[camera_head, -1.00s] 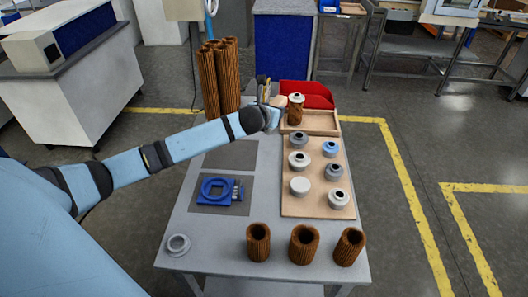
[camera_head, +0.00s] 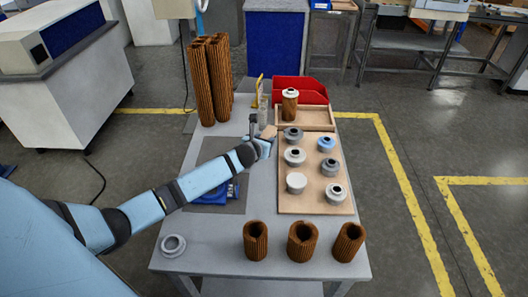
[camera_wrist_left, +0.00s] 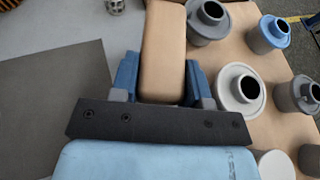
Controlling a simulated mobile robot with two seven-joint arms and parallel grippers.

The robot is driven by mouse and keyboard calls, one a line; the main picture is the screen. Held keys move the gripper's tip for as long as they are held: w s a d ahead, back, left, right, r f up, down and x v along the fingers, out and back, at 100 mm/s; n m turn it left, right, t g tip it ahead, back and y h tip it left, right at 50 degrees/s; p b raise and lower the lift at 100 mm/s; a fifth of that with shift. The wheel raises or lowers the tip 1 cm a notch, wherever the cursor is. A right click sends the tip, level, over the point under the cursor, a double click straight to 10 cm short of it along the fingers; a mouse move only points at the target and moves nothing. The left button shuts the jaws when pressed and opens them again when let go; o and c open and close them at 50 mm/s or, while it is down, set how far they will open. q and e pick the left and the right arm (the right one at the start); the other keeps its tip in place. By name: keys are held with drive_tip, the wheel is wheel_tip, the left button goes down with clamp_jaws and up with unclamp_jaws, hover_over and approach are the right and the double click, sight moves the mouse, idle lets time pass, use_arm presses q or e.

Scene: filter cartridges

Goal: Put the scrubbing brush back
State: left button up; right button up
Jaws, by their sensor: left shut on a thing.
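The scrubbing brush shows as a tan block (camera_head: 268,131) at the tip of my left gripper (camera_head: 262,143). In the left wrist view the tan block (camera_wrist_left: 163,50) sits between the two blue fingers of the left gripper (camera_wrist_left: 163,80), which is shut on it. I see no bristles from these angles. The gripper is over the table (camera_head: 238,215), near the left edge of the wooden board with caps (camera_head: 306,205). I cannot tell the brush's exact height. My right gripper is not in view.
Several caps stand on the board. Behind it is a wooden tray (camera_head: 318,117) with a capped cartridge (camera_head: 290,104), then a red bin (camera_head: 312,88). A yellow upright item (camera_head: 259,90) stands left of it. Brown cartridges (camera_head: 302,242) stand in front. A blue fixture (camera_head: 212,192) lies partly behind my arm.

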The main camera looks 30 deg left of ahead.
use_arm(q)
wheel_tip(320, 180, down, 4)
drive_tip(key=shift+f+b, duration=0.1)
drive_tip(key=shift+b, duration=0.3)
drive_tip(key=shift+f, duration=0.1)
drive_tip(key=o, duration=1)
drive_tip(key=shift+f, duration=0.1)
